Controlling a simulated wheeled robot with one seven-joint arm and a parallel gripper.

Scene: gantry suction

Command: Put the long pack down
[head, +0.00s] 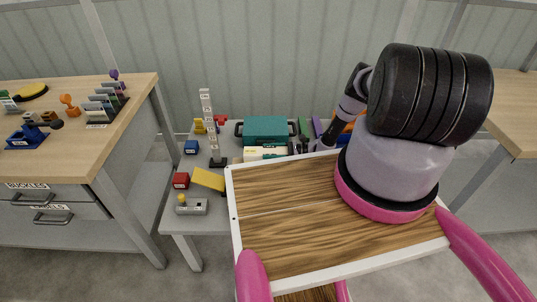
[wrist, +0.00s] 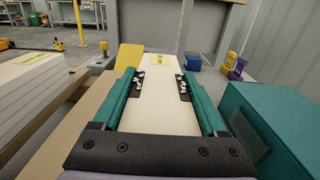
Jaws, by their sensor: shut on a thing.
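The long pack (wrist: 158,105) is a cream, flat-sided box with a yellow label at its far end in the wrist view. My gripper (wrist: 160,84) is shut on it, with one green-sided finger against each long side. In the head view a short stretch of the pack (head: 262,154) shows in front of a teal box. My arm and the wood-grained panel hide much of the gripper and pack there. I cannot tell whether the pack's underside touches the grey table (head: 187,222).
The teal box (head: 266,129) stands close beside the pack; it fills the right of the wrist view (wrist: 275,125). A yellow block (head: 208,180), a red block (head: 181,180), a lever box (head: 191,207) and a pale tower (head: 209,120) stand to the left. A wood-grained panel (head: 290,225) spans the foreground.

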